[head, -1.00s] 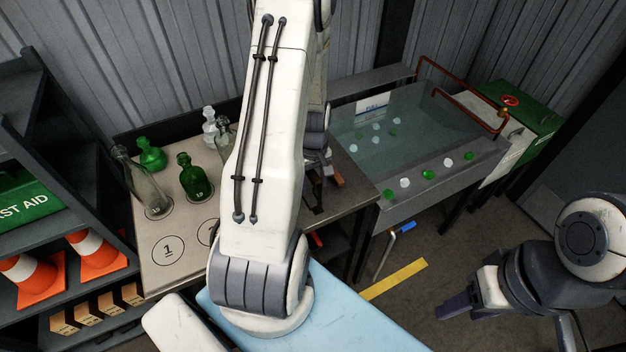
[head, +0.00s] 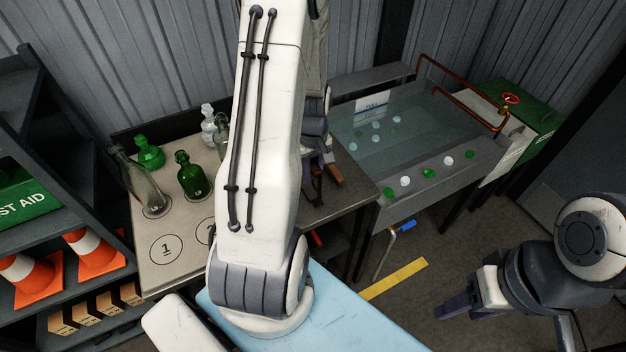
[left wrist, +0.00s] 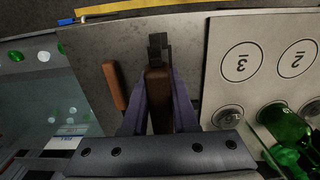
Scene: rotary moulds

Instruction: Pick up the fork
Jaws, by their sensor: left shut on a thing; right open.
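The fork (left wrist: 158,82), a tool with a brown wooden handle and a dark metal end, is between the two purple fingers of my left gripper (left wrist: 160,100) in the left wrist view. The fingers are shut on its handle, and the dark end points away from my gripper over the grey tabletop. I cannot tell how far it is above the table. In the head view my left arm hides most of this gripper and the handle. My right gripper (head: 462,304) is open and empty at the lower right, over the floor.
A second wooden handle (left wrist: 115,86) lies beside the fork. The board (head: 150,270) has numbered circles and holds several glass bottles. A water tank (head: 440,185) with green and clear pieces stands right of the table (head: 350,205). A shelf (head: 20,225) with cones is left.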

